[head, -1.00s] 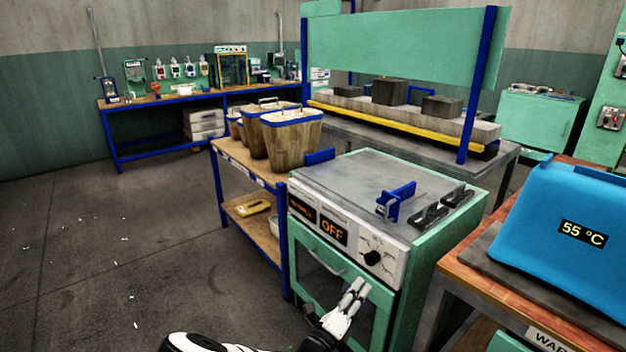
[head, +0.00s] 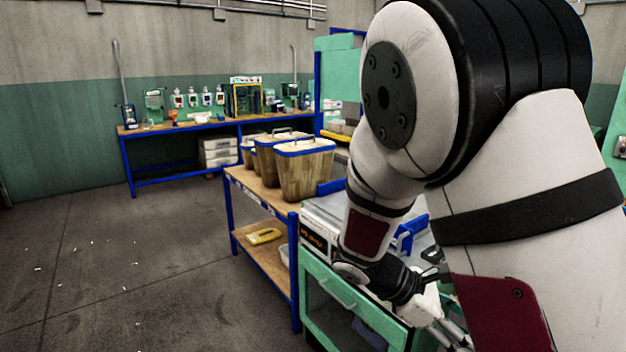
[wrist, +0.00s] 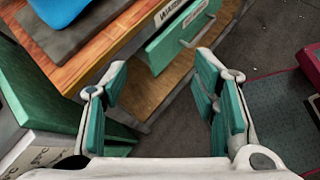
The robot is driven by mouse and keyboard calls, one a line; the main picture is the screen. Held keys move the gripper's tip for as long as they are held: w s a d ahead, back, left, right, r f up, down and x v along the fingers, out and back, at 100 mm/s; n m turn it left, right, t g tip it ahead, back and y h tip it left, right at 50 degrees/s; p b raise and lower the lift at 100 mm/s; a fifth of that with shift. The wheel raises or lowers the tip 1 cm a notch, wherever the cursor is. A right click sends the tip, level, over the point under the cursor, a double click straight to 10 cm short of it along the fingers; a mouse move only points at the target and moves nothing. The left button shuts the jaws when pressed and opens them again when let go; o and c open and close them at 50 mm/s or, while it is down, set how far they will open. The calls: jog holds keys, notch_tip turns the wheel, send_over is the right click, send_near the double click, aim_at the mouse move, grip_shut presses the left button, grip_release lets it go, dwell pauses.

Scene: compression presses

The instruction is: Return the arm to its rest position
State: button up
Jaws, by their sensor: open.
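My arm fills the right half of the head view, bent, with its white links in front of the green oven (head: 335,299). My gripper (head: 455,330) is low at the bottom of the head view, in front of the oven's right side, and partly cut off by the frame edge. In the wrist view my gripper (wrist: 165,95) shows two fingers with green pads set well apart. Nothing is between them. Beyond them are a wooden-topped bench (wrist: 80,62) and a green drawer (wrist: 180,38).
Wooden bins with blue rims (head: 305,172) stand on a blue-framed shelf cart (head: 262,190) left of the oven. A blue object (wrist: 58,8) lies on the bench in the wrist view. Open floor (head: 120,270) spreads to the left. A long workbench (head: 190,126) stands at the back.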

jog(key=s+a+r+m+t+y, duration=0.1)
jog(key=s+a+r+m+y, duration=0.1)
jog(key=s+r+m+y, duration=0.45)
jog(key=s+a+r+m+t+y, duration=0.1)
jog(key=s+a+m, duration=0.2)
jog(key=s, duration=0.7)
jog(key=s+a+r+m+t+y, duration=0.1)
jog(key=s+a+r+m+y, duration=0.1)
jog(key=s+r+m+y, duration=0.45)
notch_tip(320, 180, up, 12)
jog(key=s+n+t+h+p, duration=0.1)
jog(key=t+h+p, duration=0.2)
jog(key=p, duration=0.9)
jog(key=shift+s+p, duration=0.15)
jog(key=shift+p, duration=0.15)
jog(key=shift+a, duration=0.1)
